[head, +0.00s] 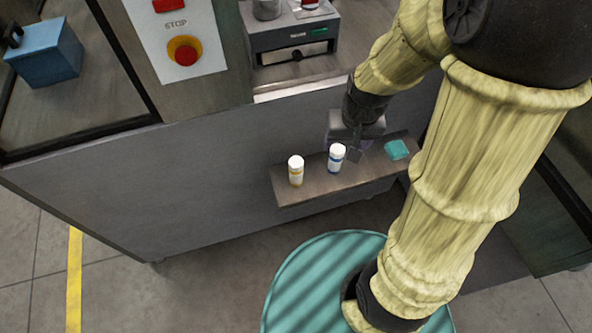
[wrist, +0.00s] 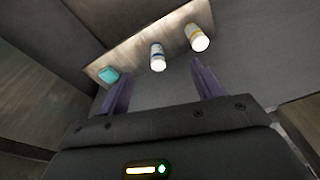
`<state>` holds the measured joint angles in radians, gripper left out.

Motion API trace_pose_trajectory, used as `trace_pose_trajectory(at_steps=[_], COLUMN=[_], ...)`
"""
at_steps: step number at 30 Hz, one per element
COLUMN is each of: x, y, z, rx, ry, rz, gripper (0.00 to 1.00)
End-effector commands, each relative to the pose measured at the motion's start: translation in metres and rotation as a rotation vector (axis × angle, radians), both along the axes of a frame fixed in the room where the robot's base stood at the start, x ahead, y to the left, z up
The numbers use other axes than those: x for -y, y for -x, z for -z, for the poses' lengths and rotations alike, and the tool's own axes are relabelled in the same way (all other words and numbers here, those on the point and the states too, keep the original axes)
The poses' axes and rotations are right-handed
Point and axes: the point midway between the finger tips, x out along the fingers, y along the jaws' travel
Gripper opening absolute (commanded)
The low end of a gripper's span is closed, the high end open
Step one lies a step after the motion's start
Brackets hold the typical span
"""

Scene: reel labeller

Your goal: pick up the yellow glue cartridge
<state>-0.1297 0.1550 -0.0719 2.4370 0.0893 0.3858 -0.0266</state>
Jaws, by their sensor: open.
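The yellow glue cartridge (head: 296,172) is a small white bottle with a yellow label. It stands upright towards the left end of a narrow shelf (head: 318,190). In the wrist view the cartridge (wrist: 197,38) is at the upper right, beyond the tip of the right finger. My gripper (head: 351,150) is open over the right part of the shelf, close to a blue-labelled white bottle (head: 336,158). In the wrist view my gripper (wrist: 161,73) has two purple fingers apart with nothing held, and the blue-labelled bottle (wrist: 157,60) shows beyond the gap between them.
A teal block (head: 397,150) lies at the shelf's right end. The grey machine front rises behind the shelf. Above are a red stop button (head: 185,52), a grey labeller unit (head: 293,38) and a blue box (head: 43,52). Shelf space left of the yellow cartridge is small but clear.

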Motion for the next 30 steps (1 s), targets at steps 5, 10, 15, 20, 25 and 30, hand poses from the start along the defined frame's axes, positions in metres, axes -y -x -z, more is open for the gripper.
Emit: trace_pose_trajectory(at_steps=[5,10,15,20,25,30], x=[-0.039,-0.077,-0.1,-0.105,-0.105,-0.105], y=[-0.04,-0.068,-0.082,-0.085,-0.084,-0.084], z=[0.029,0.062,0.084,0.088,0.088,0.095], rx=[-0.081,-0.135,-0.159,-0.162,-0.162,-0.165], ry=[-0.003,0.017,0.037,0.04,0.039,0.039], rz=[-0.03,-0.056,-0.076,-0.078,-0.079,-0.08], gripper=[0.66,0.66,0.66,0.66,0.66,0.66])
